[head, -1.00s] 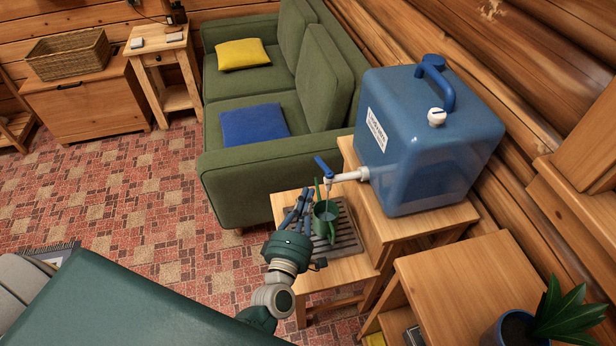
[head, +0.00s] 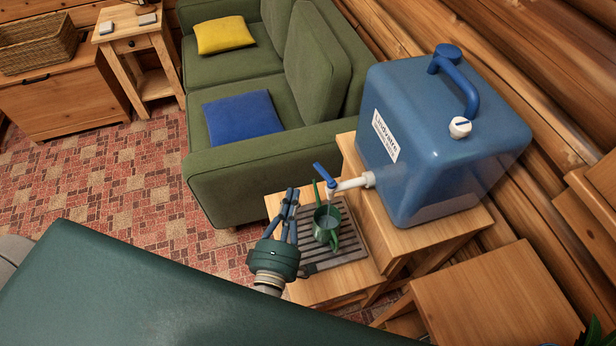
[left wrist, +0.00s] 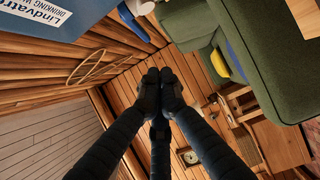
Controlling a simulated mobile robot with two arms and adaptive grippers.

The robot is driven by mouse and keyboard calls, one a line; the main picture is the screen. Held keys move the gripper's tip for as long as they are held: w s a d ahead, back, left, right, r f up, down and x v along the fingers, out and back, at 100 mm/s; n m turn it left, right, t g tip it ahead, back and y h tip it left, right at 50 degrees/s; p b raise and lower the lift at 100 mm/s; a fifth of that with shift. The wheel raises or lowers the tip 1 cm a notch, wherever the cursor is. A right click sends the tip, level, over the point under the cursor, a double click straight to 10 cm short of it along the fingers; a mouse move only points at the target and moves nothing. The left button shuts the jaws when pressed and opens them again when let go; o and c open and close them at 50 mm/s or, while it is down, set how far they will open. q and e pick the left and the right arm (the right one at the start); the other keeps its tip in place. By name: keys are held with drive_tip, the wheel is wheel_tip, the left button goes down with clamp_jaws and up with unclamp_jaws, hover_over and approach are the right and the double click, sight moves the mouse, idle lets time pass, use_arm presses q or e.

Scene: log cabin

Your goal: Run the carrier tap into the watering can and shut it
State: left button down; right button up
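The blue carrier (head: 440,140) stands on a wooden stand. Its white tap (head: 352,184) with a blue lever (head: 324,175) points left over the watering can. The green watering can (head: 326,236) stands upright on a grey slatted tray (head: 340,256) under the spout. I cannot tell whether water runs. My left gripper (head: 290,196) is beside the can on its left, apart from it and below the lever. In the left wrist view its dark fingertips (left wrist: 160,82) meet with nothing between them. The tap shows partly at the top there (left wrist: 138,10). My right gripper is not in view.
A green sofa (head: 235,185) with blue and yellow cushions stands behind the tray's low wooden table (head: 325,290). A wooden shelf (head: 490,300) is at lower right. The log wall runs behind the carrier. Patterned floor is open at left.

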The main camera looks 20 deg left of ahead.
sight(325, 175)
use_arm(q)
drive_tip(key=w+d+m+h, duration=0.2)
drive_tip(key=w+h, duration=0.1)
drive_tip(key=w, duration=0.5)
drive_tip(key=shift+h, duration=0.3)
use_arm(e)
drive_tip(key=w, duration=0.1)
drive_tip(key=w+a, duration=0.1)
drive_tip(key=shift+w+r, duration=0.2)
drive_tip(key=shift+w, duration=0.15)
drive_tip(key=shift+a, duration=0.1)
